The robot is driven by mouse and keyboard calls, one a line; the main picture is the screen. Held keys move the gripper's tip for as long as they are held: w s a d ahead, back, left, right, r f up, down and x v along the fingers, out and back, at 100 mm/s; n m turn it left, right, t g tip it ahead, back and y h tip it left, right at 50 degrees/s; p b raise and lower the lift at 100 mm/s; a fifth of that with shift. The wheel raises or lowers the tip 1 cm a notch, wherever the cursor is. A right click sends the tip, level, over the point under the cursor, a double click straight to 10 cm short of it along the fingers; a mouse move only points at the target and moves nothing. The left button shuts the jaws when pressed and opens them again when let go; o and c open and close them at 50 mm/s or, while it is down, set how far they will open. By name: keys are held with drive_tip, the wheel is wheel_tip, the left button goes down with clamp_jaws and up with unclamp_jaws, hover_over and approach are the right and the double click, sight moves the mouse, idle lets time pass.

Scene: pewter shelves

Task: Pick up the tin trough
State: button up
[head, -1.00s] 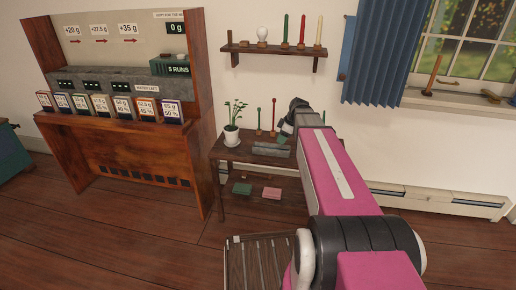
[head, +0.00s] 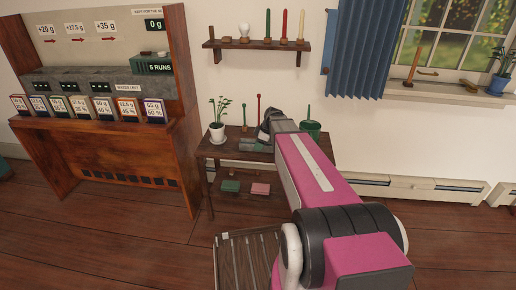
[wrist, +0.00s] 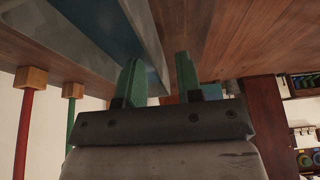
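The tin trough (head: 247,146) is a long grey piece on the small dark wooden table, partly hidden by my gripper in the head view. In the wrist view its grey and blue-grey side (wrist: 108,28) fills the upper left, close to my fingers. My gripper (wrist: 159,80) has two green fingers set apart, with nothing clearly held between them. The left finger overlaps the trough's edge in the picture; I cannot tell whether it touches. In the head view my gripper (head: 264,134) is just above the trough, its fingertips hard to make out.
The table (head: 213,150) also bears a potted plant (head: 217,131), a green stick (head: 244,117), a red stick (head: 259,109) and a green pot (head: 311,129). A wall shelf (head: 257,45) with candles hangs above. A tall wooden cabinet (head: 100,150) stands left.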

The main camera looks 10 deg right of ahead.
drive_tip(key=shift+x, duration=0.95)
clamp_jaws()
drive_tip(key=shift+r, duration=0.1)
drive_tip(key=shift+r, duration=0.55)
drive_tip(key=r, duration=0.2)
drive_tip(key=s+r, duration=0.1)
drive_tip(key=shift+a+r, duration=0.3)
drive_tip(key=shift+a, duration=0.05)
drive_tip(key=s+a+r, duration=0.7)
drive_tip(key=r, duration=0.2)
drive_tip(key=shift+s+a, duration=0.15)
drive_tip(key=shift+s, duration=0.05)
